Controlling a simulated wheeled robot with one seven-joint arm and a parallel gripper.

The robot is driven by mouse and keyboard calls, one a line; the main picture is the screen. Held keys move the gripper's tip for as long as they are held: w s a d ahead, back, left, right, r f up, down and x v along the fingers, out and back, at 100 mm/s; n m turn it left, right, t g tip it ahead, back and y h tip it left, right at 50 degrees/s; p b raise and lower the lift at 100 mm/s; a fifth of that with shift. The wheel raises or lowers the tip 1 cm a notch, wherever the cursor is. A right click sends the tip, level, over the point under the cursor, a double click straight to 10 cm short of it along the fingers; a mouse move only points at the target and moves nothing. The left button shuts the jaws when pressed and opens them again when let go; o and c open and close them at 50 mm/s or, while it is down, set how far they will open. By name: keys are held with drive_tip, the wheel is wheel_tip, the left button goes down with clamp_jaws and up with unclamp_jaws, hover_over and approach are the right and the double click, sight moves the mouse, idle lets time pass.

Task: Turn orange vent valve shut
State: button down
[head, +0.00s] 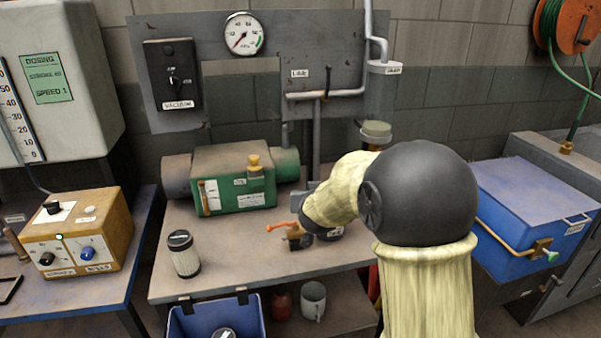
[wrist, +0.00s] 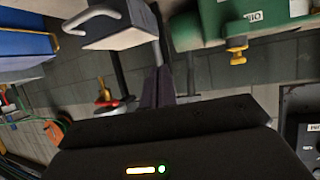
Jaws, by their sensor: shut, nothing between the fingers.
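The orange vent valve (head: 283,226) is in the head view on the bench, in front of the green pump and to its right. Its orange lever points left from a dark body. My gripper (wrist: 162,80) is shut and empty in the wrist view, its dark fingers side by side above the black housing. In the head view my sleeved wrist comes down just right of the valve and hides the fingers. I cannot tell whether they touch it. I cannot pick out the orange lever surely in the wrist view.
The green pump (head: 235,180) stands behind and left, with a yellow cap (wrist: 237,50). A white-and-black canister (head: 184,255) stands at front left. A blue box (head: 530,210) is at right. A grey box with a white hook (wrist: 115,28) is close in the wrist view.

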drive_tip(key=s+d+f+g, duration=0.3)
drive_tip(key=s, duration=0.7)
drive_tip(key=s+d+f+g, duration=0.3)
drive_tip(key=s+f+g, duration=0.1)
drive_tip(key=s, duration=0.6)
drive_tip(key=s+d+f+g, duration=0.3)
drive_tip(key=s, duration=0.7)
drive_tip(key=shift+s+d+f, duration=0.15)
drive_tip(key=shift+s+f, duration=0.05)
drive_tip(key=shift+f, duration=0.15)
